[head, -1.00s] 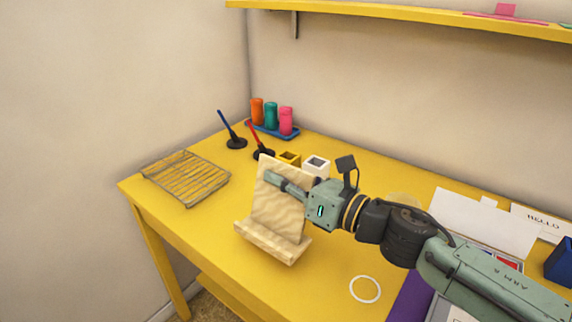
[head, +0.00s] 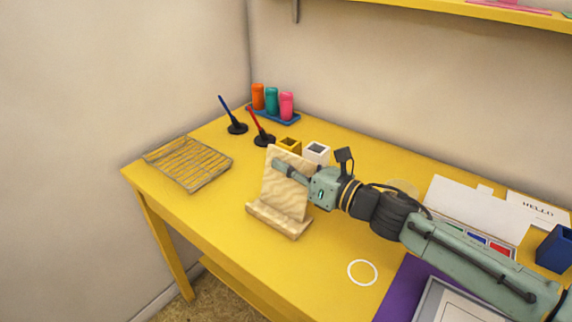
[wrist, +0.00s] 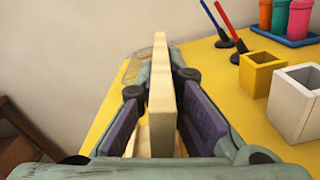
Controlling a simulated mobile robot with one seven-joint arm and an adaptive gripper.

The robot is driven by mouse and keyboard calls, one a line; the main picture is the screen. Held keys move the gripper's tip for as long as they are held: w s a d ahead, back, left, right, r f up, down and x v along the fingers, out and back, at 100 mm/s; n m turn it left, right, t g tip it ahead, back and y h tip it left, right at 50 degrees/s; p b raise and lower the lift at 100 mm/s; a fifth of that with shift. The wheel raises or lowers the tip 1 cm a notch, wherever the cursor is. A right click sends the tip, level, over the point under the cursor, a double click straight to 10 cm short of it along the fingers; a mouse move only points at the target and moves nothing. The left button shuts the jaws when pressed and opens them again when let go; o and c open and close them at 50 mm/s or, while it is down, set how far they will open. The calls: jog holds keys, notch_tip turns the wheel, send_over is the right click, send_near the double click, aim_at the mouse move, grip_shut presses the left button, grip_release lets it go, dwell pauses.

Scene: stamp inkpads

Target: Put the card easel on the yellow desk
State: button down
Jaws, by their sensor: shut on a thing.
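The card easel (head: 288,198) is a pale wooden stand with a leaning back panel and a front ledge. It shows in the head view at the middle of the yellow desk (head: 325,255), over or on its surface; I cannot tell whether its base touches. My gripper (head: 290,172) is shut on the upper back panel from the right side. In the wrist view the panel's edge (wrist: 161,100) stands upright between the two purple finger pads. The easel's lower part is mostly hidden there.
A wire rack (head: 188,163) lies at the desk's left. Two pens in black holders, a yellow cup (head: 290,145), a white cup (head: 317,152) and a blue tray with bottles (head: 272,115) stand behind the easel. A white ring (head: 362,272) lies in front right.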

jog(key=c, duration=1.7)
grip_release()
jog(key=shift+f, duration=0.1)
jog(key=shift+r, duration=0.2)
jog(key=shift+s+d+f, duration=0.1)
jog(key=shift+s+d, duration=0.05)
jog(key=shift+d, duration=0.1)
jog(key=b+v, duration=0.3)
jog(key=v, duration=0.8)
jog(key=shift+s+d, duration=0.15)
